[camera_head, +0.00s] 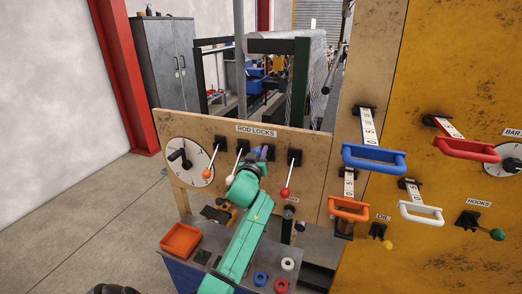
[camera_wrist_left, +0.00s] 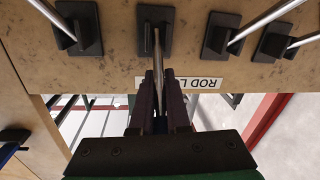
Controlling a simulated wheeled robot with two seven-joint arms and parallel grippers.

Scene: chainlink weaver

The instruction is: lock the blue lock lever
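The rod-lock panel (camera_head: 315,150) carries a row of levers under its "ROD LOCKS" sign (camera_head: 257,131). My left gripper (camera_head: 262,152) is at the third lever from the left, between the white-knobbed and red-knobbed ones, and hides most of it. A little blue shows there. In the left wrist view, the blue lock lever's metal rod (camera_wrist_left: 157,50) runs from its black mount down between my left gripper's fingers (camera_wrist_left: 160,80). The fingers are close together around the lever, with a bit of blue deep between them. My right gripper is not in view.
Neighbouring levers are close: white-knobbed (camera_head: 230,180) on the left, red-knobbed (camera_head: 285,192) on the right, orange-knobbed (camera_head: 206,174) farther left. Blue (camera_head: 373,160) and orange (camera_head: 348,208) handles jut out on the right. An orange tray (camera_head: 181,240) sits on the bench below.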

